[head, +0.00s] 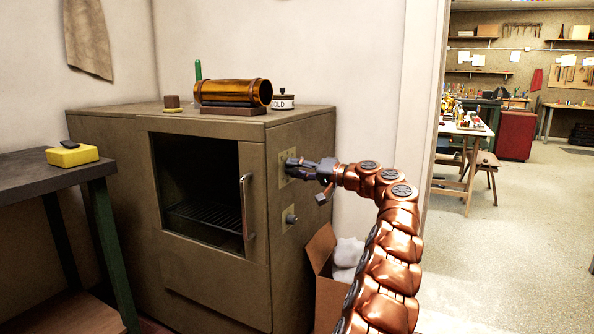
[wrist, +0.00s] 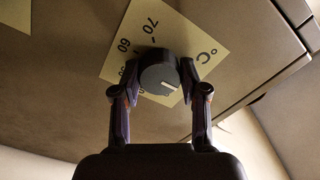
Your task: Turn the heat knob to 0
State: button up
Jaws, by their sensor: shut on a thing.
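The heat knob (wrist: 156,78) is a dark round knob on a cream scale plate (wrist: 140,32), marked 70, 60 and °C in the wrist view. A short white pointer line on its face lies toward the lower right of that picture. My gripper (wrist: 160,66) is shut on the knob, one finger on each side. In the head view my gripper (head: 298,165) reaches the upper plate (head: 284,181) on the oven's right side and hides most of the knob. The oven (head: 290,262) is a brown cabinet. The lower scale numbers are partly hidden.
A second knob (head: 291,219) sits lower on the same side. The oven door handle (head: 246,207) stands out at the front corner. An open cardboard box (head: 322,250) with white stuffing is below my arm.

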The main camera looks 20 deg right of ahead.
jog(key=o, duration=1.1)
jog(key=shift+s+d, duration=0.1)
jog(key=v, duration=1.1)
jog(key=shift+s+d, duration=0.25)
jog(key=shift+s, duration=0.05)
